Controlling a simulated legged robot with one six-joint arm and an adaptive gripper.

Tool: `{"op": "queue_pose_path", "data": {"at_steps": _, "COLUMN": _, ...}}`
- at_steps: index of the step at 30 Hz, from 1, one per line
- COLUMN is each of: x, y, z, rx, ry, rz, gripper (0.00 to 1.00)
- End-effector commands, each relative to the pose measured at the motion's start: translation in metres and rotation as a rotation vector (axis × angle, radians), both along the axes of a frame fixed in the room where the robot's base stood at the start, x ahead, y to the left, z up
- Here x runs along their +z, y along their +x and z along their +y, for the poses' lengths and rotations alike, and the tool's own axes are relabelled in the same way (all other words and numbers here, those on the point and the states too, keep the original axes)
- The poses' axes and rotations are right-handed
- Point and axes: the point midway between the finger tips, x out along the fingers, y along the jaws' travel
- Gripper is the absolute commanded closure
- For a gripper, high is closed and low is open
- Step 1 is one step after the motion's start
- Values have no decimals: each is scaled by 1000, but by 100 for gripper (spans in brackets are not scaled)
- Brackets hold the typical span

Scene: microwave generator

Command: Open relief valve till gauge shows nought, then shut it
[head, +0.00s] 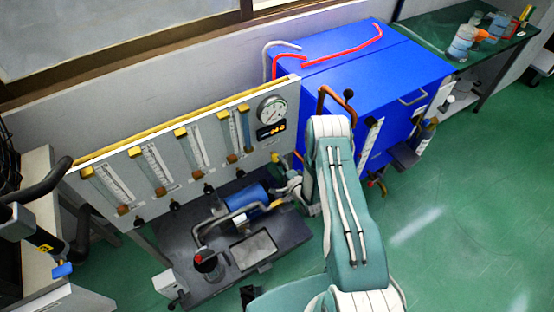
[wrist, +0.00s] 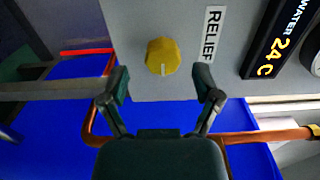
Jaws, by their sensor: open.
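The relief valve shows as a round yellow knob (wrist: 162,57) with a pale mark at its rim, on a grey panel (wrist: 185,86) in the wrist view. A RELIEF label (wrist: 210,34) is beside it. My gripper (wrist: 161,84) is open, its two fingers spread to either side just below the knob in the picture, with nothing between them. I cannot tell how far the knob is from the fingers. The round white gauge (head: 272,109) is at the panel's upper right in the head view; its reading is too small to make out.
A digital display (wrist: 276,40) reads WATER 24 C. Copper pipe (wrist: 270,136) runs behind my gripper, near a blue cabinet (head: 350,70). Several flow tubes (head: 150,172) line the panel. A blue motor (head: 245,201) and pipework stand below. Green floor at right is clear.

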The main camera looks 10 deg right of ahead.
Motion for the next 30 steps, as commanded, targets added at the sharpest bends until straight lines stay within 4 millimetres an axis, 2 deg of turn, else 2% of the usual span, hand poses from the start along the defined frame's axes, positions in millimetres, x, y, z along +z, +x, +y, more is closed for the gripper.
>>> {"op": "queue_pose_path", "data": {"at_steps": 6, "x": -1, "y": -45, "z": -17, "rx": -4, "ry": 2, "rz": 5, "gripper": 19}}
{"op": "queue_pose_path", "data": {"at_steps": 12, "x": -2, "y": -75, "z": -27, "rx": -4, "ry": 1, "rz": 4, "gripper": 19}}
{"op": "queue_pose_path", "data": {"at_steps": 18, "x": -1, "y": -86, "z": -30, "rx": -3, "ry": 1, "rz": 1, "gripper": 19}}
{"op": "queue_pose_path", "data": {"at_steps": 30, "x": -1, "y": -86, "z": -30, "rx": -2, "ry": 1, "rz": 1, "gripper": 19}}
